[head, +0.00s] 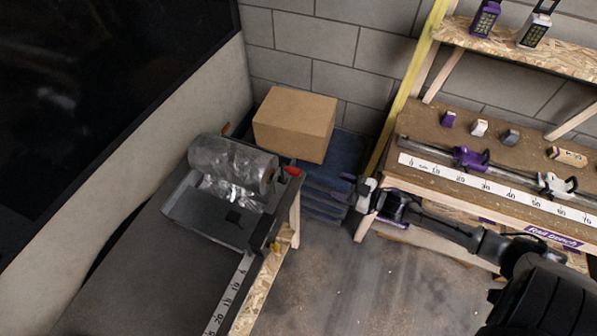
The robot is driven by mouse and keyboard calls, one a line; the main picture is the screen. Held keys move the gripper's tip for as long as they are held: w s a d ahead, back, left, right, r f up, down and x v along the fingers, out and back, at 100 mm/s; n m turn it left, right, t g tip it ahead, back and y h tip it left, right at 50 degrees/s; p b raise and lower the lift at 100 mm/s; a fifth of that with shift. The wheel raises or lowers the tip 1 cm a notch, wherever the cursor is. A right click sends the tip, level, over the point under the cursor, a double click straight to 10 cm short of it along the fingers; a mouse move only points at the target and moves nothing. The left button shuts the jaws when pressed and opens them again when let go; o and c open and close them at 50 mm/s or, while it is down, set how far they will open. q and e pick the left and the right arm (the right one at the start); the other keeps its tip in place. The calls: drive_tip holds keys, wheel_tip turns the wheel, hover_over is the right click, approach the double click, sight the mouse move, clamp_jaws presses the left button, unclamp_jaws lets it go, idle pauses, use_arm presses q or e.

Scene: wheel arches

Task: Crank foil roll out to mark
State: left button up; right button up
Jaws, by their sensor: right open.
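The foil roll (226,158) is a silvery film roll lying in a dark grey tray-like holder (205,220) on the bench at the left. A loose sheet of foil hangs from the roll into the holder. A red knob (292,171) shows at the roll's right end, likely the crank's handle. A white scale (231,292) with black numbers runs along the bench's right edge; I cannot make out a separate mark. My right gripper (356,190) is open and empty, to the right of the red knob and clear of it. My left gripper is out of view.
A cardboard box (294,124) sits on a blue stack (330,178) behind the foil bench. The rail bench (480,195) at the right carries a rail, clamps and a ruler, with a shelf above. Floor (350,285) between the benches is free.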

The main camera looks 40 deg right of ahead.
sight(300, 174)
drive_tip(key=shift+t+y, duration=0.3)
drive_tip(key=shift+y, duration=0.6)
drive_tip(key=x, duration=0.4)
drive_tip(key=a+r+x, duration=0.1)
drive_tip(key=x, duration=0.4)
drive_tip(key=p+x, duration=0.1)
drive_tip(key=x, duration=0.4)
drive_tip(key=shift+s+a+r, duration=0.2)
drive_tip(key=shift+s+r, duration=0.1)
drive_tip(key=shift+c, duration=0.5)
clamp_jaws()
